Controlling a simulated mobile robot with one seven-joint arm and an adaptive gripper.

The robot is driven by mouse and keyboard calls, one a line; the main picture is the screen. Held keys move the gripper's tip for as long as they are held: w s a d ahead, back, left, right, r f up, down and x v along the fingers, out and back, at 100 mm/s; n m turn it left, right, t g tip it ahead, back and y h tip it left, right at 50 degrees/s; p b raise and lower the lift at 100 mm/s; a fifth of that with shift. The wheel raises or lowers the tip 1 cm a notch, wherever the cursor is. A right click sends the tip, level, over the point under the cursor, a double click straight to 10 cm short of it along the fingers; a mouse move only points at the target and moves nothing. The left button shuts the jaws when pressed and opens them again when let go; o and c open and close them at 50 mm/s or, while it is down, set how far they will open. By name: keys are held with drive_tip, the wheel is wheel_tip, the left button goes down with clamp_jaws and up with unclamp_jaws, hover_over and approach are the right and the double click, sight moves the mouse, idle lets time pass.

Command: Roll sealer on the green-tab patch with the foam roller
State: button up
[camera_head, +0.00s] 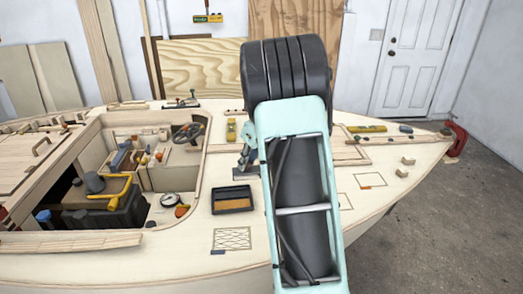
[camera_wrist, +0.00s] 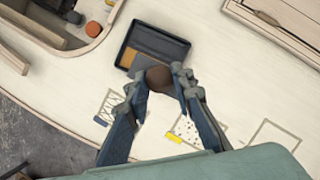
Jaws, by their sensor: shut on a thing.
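My gripper (camera_wrist: 162,80) is shut on a brown rounded thing (camera_wrist: 158,77) in the wrist view. It looks like the end of a handle; I cannot see a roller sleeve, so I cannot confirm it is the foam roller. The held thing overlaps the near edge of the black tray (camera_wrist: 131,36) in that view. The tray, with orange-brown content, also shows in the head view (camera_head: 232,188). A dotted patch with a yellow tab (camera_wrist: 185,129) lies below right of the fingertips. A plain outlined patch (camera_wrist: 278,138) is farther right. I see no green tab.
A crosshatched patch with a blue-grey tab (camera_head: 232,239) lies nearer the hull edge. An outlined patch with a red-orange tab (camera_head: 370,181) lies right of my arm. The open cockpit (camera_head: 140,165) holds several tools. A red clamp (camera_head: 456,138) stands at the bow.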

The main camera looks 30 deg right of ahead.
sight(234, 171)
drive_tip(key=a+p, duration=0.1)
drive_tip(key=w+a+p, duration=0.1)
drive_tip(key=a, duration=0.1)
drive_tip(key=a+p, duration=0.1)
drive_tip(key=shift+w+a+f, duration=0.15)
drive_tip(key=shift+w+f, duration=0.1)
drive_tip(key=shift+w, duration=0.05)
drive_tip(key=shift+w+a+f+b, duration=0.15)
drive_tip(key=shift+f+b, duration=0.85)
drive_tip(key=shift+f, duration=0.7)
drive_tip(key=shift+s+a+f+b, duration=0.1)
drive_tip(key=shift+a+f+b, duration=0.1)
drive_tip(key=shift+f+b, duration=1.15)
drive_tip(key=shift+w+a+f+b, duration=0.15)
drive_tip(key=shift+f+b, duration=0.55)
drive_tip(key=shift+f, duration=1.3)
drive_tip(key=shift+s+f, duration=0.15)
drive_tip(key=shift+f, duration=0.3)
wheel_tip(234, 171, up, 8)
drive_tip(key=p, duration=0.7)
